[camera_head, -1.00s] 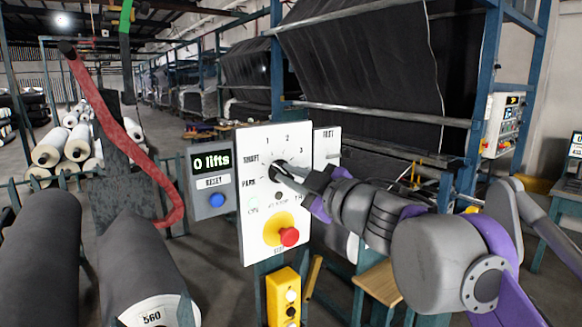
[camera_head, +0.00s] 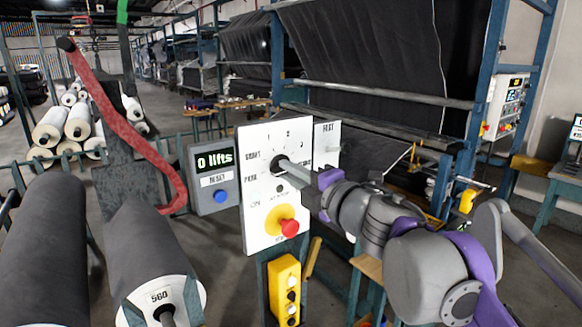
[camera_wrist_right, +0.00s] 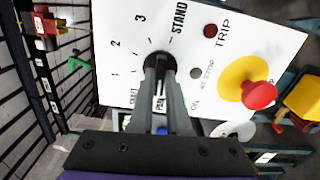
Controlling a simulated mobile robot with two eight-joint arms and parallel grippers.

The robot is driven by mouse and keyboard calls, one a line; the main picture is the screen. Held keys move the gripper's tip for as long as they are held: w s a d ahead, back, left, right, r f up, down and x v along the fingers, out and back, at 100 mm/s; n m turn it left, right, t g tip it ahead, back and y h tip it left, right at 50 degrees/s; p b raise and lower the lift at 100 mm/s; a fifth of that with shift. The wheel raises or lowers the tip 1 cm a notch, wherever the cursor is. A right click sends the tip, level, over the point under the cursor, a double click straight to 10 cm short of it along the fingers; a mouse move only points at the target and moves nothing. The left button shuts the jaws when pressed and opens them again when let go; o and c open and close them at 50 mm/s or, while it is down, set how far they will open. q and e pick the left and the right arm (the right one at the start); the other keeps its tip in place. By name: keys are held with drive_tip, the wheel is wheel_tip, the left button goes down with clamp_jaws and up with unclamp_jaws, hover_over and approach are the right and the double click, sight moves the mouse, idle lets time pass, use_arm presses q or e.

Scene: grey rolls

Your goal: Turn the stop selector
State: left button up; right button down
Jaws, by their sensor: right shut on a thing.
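The stop selector (camera_head: 278,162) is a small dark round knob on a white panel (camera_head: 262,230), ringed by printed marks such as 1, 2, 3, SHIFT and PARK. My right gripper (camera_head: 284,167) reaches in from the right with its fingers at the knob. In the right wrist view, the fingers (camera_wrist_right: 161,75) are closed together on the dark selector (camera_wrist_right: 158,60), and they hide most of it. Which mark the selector points at is hard to tell. My left gripper is not in view.
A red mushroom button (camera_head: 290,228) on a yellow disc sits below the selector. A yellow push-button box (camera_head: 283,285) hangs below. Big grey rolls (camera_head: 150,255) fill the lower left.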

drive_tip(key=shift+n, duration=0.5)
drive_tip(key=c, duration=0.9)
unclamp_jaws()
drive_tip(key=shift+b+v, duration=0.6)
drive_tip(key=shift+v, duration=4.8)
